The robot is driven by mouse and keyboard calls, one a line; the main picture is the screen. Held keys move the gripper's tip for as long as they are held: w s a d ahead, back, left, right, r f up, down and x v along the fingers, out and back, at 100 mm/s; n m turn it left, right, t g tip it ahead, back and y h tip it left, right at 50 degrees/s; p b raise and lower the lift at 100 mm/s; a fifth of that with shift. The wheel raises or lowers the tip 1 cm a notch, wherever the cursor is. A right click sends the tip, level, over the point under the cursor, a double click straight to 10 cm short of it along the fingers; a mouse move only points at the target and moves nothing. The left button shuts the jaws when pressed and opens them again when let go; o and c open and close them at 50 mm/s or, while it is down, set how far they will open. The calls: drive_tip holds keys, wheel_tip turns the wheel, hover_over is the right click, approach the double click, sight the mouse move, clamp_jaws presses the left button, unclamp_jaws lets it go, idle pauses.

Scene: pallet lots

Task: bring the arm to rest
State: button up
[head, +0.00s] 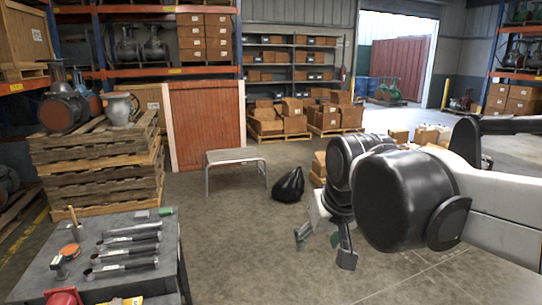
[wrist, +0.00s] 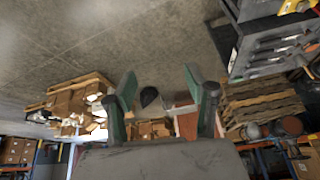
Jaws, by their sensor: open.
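My arm reaches in from the right of the head view, with its large dark joint in front. My gripper (head: 324,246) hangs below it, fingers pointing down and spread apart, over bare floor. In the wrist view my gripper (wrist: 158,82) shows two green-and-dark fingers wide apart with nothing between them but distant floor and a black bag. The gripper touches nothing that I can see. Part of the wrist is hidden behind the arm's own joint.
A grey workbench (head: 130,225) with tools stands at the lower left. Stacked pallets (head: 95,175), a low metal table (head: 235,158) and a black bag (head: 289,186) stand beyond. Cartons (head: 318,167) are partly hidden behind my arm. The floor (head: 240,245) between bench and arm is clear.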

drive_tip(key=s+d+f+m+t, duration=0.1)
drive_tip(key=s+d+f, duration=0.2)
drive_tip(key=s+d, duration=0.2)
drive_tip(key=s+d+f+t+h, duration=0.1)
drive_tip(key=s+d+f, duration=0.3)
drive_tip(key=s, duration=0.3)
drive_tip(key=shift+d+m, duration=0.4)
drive_tip(key=shift+d, duration=0.3)
